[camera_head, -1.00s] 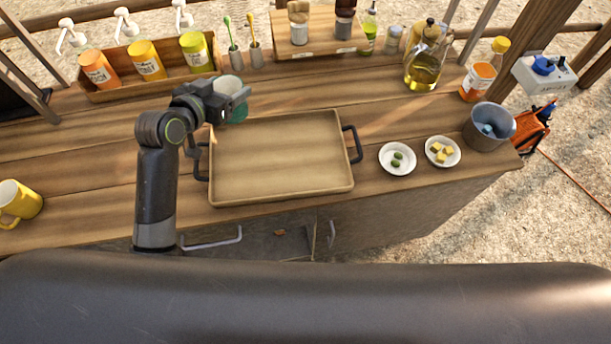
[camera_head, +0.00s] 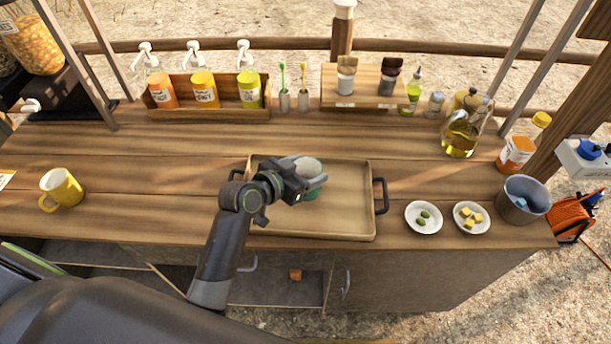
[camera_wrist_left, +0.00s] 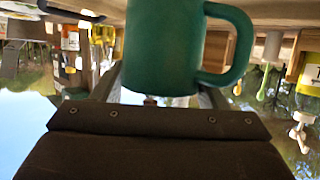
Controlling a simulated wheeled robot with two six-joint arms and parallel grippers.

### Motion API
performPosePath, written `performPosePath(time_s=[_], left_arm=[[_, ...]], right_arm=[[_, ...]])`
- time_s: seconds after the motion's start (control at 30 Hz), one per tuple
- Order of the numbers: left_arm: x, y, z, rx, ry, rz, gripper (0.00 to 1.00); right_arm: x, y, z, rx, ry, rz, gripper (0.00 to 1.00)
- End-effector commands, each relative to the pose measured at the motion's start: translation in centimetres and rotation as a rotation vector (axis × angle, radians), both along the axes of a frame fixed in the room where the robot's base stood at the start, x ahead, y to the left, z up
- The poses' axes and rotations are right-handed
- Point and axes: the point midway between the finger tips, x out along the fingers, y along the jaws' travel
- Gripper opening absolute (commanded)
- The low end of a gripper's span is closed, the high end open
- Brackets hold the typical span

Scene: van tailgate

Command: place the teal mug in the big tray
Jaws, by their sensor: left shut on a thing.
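The teal mug (camera_head: 311,178) is in my left gripper (camera_head: 302,186), over the left-middle part of the big tray. In the left wrist view the teal mug (camera_wrist_left: 165,45) fills the top middle, its handle to the right, with the gripper's fingers beside it. The big tray (camera_head: 345,205) is a shallow tan tray with dark handles on the wooden counter. I cannot tell whether the mug's base touches the tray floor. The gripper hides part of the mug. My right gripper is not in view.
A yellow mug (camera_head: 62,188) stands at the left. Two white dishes (camera_head: 423,217) and a grey pot (camera_head: 523,198) stand right of the tray. A bottle rack (camera_head: 208,112) and a wooden stand (camera_head: 350,98) line the back. The counter between yellow mug and tray is clear.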

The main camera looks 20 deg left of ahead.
Motion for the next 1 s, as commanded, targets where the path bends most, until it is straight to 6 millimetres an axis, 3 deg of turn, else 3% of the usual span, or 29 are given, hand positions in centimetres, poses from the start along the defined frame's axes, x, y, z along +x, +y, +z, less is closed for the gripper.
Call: performPosePath(time_s=[0.17,0.57,0.6,0.73,1.0], left_arm=[[0.0,0.0,-2.2,-0.001,0.003,0.0,0.38],[0.0,0.0,-2.8,-0.001,-0.001,0.0,0.38],[0.0,0.0,-2.7,-0.001,0.0,0.0,0.7],[0.0,0.0,-2.7,-0.001,0.0,0.0,0.87],[0.0,0.0,-2.7,-0.001,0.0,0.0,0.89]], right_arm=[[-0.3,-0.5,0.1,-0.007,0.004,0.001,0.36],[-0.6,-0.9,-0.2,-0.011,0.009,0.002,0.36],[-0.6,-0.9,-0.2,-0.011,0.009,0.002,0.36],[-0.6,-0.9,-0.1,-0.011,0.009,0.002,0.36],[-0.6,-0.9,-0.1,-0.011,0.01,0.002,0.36]])
